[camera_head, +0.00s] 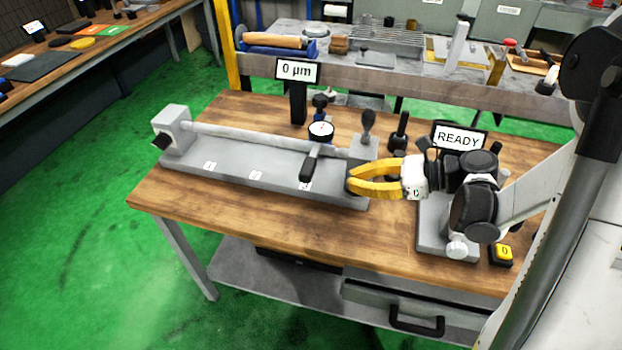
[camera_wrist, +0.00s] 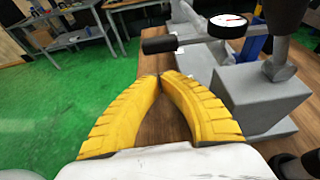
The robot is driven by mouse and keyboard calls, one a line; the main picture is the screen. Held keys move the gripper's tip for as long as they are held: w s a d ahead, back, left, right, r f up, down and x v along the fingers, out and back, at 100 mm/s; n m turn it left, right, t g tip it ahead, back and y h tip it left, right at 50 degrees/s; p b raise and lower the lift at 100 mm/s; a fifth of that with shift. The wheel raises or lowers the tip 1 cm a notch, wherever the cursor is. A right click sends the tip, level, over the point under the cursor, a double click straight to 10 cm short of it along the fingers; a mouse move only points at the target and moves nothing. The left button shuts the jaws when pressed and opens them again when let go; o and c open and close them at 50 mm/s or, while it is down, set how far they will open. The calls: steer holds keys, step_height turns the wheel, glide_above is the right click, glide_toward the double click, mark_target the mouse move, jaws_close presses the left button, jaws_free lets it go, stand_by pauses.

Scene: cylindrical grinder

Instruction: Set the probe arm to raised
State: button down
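The probe arm carries a round dial gauge (camera_head: 321,131) and a black handle (camera_head: 309,166). It sits over the grinder bed (camera_head: 235,176), with the handle pointing toward the front. In the wrist view the black handle (camera_wrist: 159,45) and the dial (camera_wrist: 228,24) show just beyond my fingertips; the handle lies about level. My gripper (camera_head: 349,179) has yellow fingers and is right of the handle, apart from it. In the wrist view its fingertips (camera_wrist: 160,75) meet with nothing between them.
The tailstock (camera_head: 362,149) with an upright black-knobbed lever (camera_head: 367,124) stands close behind my gripper. A display (camera_head: 297,71) reads 0 µm; another (camera_head: 459,138) reads READY. A yellow button (camera_head: 504,251) sits at the right. The bench top (camera_head: 240,215) in front is clear.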

steer(key=shift+f, duration=0.1)
stand_by(0.3)
steer(key=b+x, duration=0.3)
steer(key=x, duration=0.7)
